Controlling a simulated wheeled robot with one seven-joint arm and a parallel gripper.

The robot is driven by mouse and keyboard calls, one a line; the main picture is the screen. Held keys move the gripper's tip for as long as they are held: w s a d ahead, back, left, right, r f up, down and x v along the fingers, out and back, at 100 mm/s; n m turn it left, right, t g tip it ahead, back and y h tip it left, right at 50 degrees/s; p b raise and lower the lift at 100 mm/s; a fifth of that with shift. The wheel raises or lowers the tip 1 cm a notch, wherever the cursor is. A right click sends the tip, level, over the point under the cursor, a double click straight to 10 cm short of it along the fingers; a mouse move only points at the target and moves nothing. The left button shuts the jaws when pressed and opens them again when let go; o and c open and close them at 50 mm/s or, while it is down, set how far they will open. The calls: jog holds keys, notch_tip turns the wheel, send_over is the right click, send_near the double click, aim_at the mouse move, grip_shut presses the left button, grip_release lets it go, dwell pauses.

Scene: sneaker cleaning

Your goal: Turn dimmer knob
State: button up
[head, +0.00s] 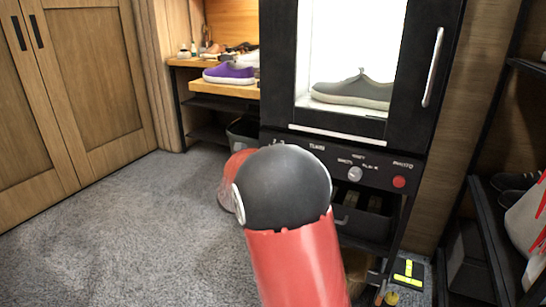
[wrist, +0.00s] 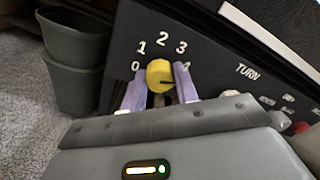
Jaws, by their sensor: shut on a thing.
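A yellow dimmer knob (wrist: 160,75) shows in the wrist view on a black control panel (wrist: 220,60). In the head view my red and black arm covers the gripper and the knob. The panel's right part (head: 335,165) shows there, under a lit cabinet.
The panel also carries a silver knob (head: 354,174) and a red button (head: 399,182). A grey sneaker (head: 355,92) stands in the lit cabinet. Dark bins (wrist: 75,55) stand left of the panel. A shelf with a purple shoe (head: 229,73) is further left. Carpet (head: 120,220) is open at left.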

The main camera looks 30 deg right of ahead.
jog(key=o, duration=1)
jog(key=shift+s+a, duration=0.1)
jog(key=v, duration=0.7)
jog(key=shift+s+a, duration=0.2)
jog(key=shift+a, duration=0.05)
